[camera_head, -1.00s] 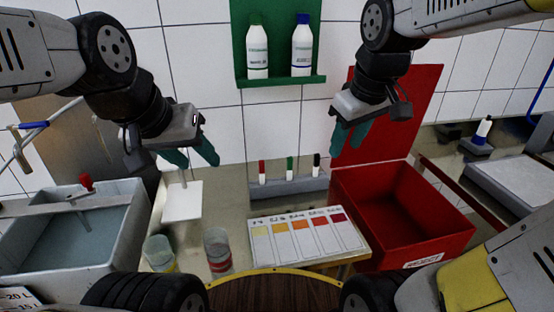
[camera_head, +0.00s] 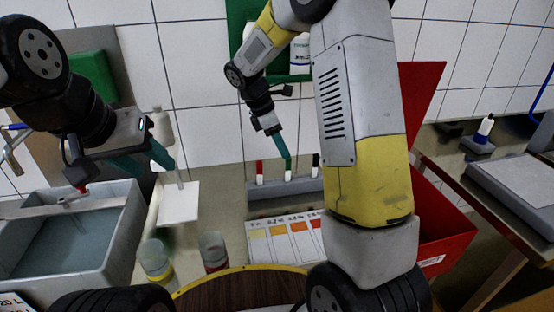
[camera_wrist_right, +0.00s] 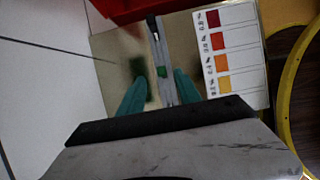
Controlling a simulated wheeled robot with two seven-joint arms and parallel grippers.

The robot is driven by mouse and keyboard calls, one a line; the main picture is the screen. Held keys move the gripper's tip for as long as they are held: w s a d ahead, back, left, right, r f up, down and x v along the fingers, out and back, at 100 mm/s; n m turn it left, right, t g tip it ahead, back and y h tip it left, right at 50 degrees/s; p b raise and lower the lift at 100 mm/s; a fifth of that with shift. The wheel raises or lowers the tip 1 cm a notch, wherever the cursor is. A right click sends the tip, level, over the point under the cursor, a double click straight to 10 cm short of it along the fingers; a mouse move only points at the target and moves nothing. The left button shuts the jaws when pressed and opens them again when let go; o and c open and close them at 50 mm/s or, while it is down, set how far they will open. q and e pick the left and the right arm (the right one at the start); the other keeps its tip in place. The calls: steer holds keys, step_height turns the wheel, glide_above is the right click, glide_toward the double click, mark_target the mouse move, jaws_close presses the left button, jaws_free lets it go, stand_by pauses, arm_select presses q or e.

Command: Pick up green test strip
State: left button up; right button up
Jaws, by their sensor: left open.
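The green test strip (camera_head: 288,175), white with a green top, stands upright in a grey rack (camera_head: 262,203) between a red-topped strip (camera_head: 259,171) and a black-topped strip (camera_head: 315,168). My right gripper (camera_head: 285,158) is right at the green top, pointing down, and partly covers it. In the right wrist view its two teal fingers (camera_wrist_right: 160,88) are apart, with the green top (camera_wrist_right: 161,72) showing just beyond and between their tips. I cannot tell whether they touch it. My left gripper (camera_head: 163,163) is open and empty, left of the rack above a white board.
A colour chart (camera_head: 252,252) lies in front of the rack, partly behind my right arm. Two small jars (camera_head: 156,262) stand at the front left, near a grey sink (camera_head: 125,228). A red bin (camera_head: 450,235) is on the right, and a green bottle shelf is on the wall.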

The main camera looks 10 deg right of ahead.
glide_above(288, 175)
step_height(288, 175, down, 5)
steer(key=shift+w+r, duration=0.1)
steer(key=shift+c, duration=0.4)
jaws_close()
